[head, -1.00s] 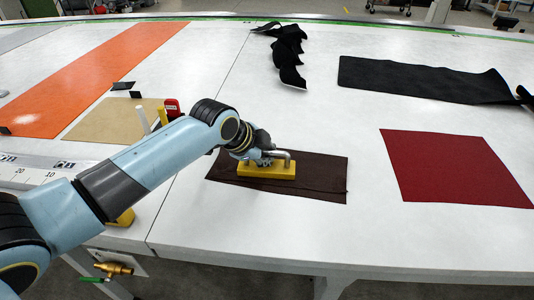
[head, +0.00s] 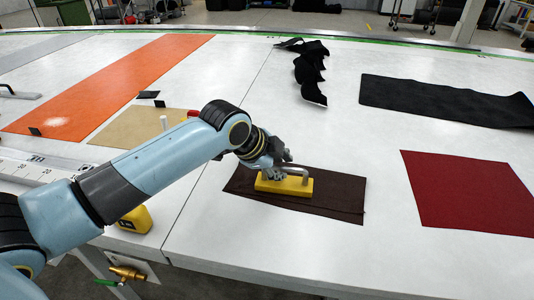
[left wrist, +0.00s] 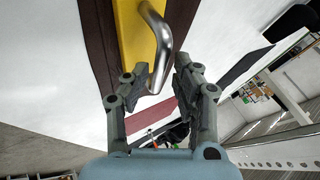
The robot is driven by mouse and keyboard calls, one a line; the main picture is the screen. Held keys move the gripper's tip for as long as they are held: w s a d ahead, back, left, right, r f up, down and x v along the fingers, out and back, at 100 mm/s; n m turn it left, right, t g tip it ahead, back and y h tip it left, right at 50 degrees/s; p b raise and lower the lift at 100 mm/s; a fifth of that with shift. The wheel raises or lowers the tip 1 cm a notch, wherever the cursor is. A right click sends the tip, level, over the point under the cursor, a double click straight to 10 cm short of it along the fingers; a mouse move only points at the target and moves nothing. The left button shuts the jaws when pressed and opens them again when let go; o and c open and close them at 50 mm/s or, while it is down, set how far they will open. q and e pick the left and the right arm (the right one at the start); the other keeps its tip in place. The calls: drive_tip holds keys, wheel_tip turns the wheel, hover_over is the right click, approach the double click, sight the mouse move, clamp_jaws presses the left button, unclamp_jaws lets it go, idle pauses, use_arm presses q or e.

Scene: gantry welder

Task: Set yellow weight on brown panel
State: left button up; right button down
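The yellow weight (head: 284,186) is a flat bar with a metal handle (head: 299,170). It lies flat on the brown panel (head: 333,206), and the panel shows around it. My left gripper (head: 278,170) is at the left end of the handle. In the left wrist view, the fingers of my left gripper (left wrist: 158,72) are spread apart, with the bent handle (left wrist: 160,45) just beyond and between the fingertips and a gap beside it. The yellow weight (left wrist: 133,35) also shows there. My right gripper is not in view.
A red panel (head: 468,192) lies to the right and a black panel (head: 445,101) behind it. Crumpled black cloth (head: 310,75) lies farther back. A tan panel (head: 135,132), an orange panel (head: 120,82) and a yellow tape measure (head: 135,220) are left. White table is clear right of the brown panel.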

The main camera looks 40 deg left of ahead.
use_arm(q)
drive_tip(key=v, duration=0.9)
